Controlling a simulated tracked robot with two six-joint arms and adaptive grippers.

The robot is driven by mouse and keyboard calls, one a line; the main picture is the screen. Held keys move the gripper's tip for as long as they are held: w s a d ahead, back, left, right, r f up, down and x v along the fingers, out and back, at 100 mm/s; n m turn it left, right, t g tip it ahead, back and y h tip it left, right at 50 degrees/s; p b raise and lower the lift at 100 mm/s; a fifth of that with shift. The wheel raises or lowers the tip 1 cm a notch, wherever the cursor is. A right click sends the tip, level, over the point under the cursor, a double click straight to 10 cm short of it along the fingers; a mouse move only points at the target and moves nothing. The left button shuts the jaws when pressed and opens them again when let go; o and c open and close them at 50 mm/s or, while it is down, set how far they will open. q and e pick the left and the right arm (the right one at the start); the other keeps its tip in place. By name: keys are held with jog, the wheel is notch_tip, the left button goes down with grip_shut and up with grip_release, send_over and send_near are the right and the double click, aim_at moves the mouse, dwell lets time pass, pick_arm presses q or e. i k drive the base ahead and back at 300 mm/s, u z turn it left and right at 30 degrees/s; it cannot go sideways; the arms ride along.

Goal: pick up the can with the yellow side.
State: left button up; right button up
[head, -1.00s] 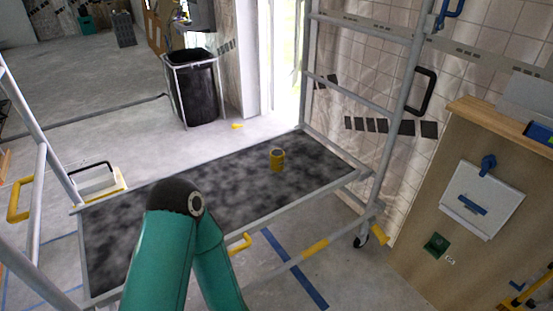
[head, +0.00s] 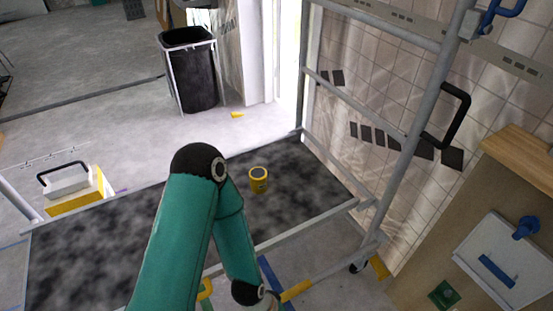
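The arm folds down again at the lower middle, apart from the can. Neither gripper shows in this view, and nothing is seen touching the can.
Grey scaffold rails and an upright (head: 428,110) stand right of the platform, before a tiled wall. A black bin (head: 192,75) stands behind. A wooden cabinet (head: 440,255) is at right. A white box with a black handle (head: 68,182) is at left. The platform around the can is bare.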

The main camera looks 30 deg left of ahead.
aim_at(258, 175)
jog(key=z, duration=0.2)
jog(key=i, duration=0.95)
jog(key=u, duration=1.2)
jog(key=i, duration=0.4)
jog(key=u, duration=1.7)
jog(key=k, duration=0.75)
jog(key=u, duration=0.25)
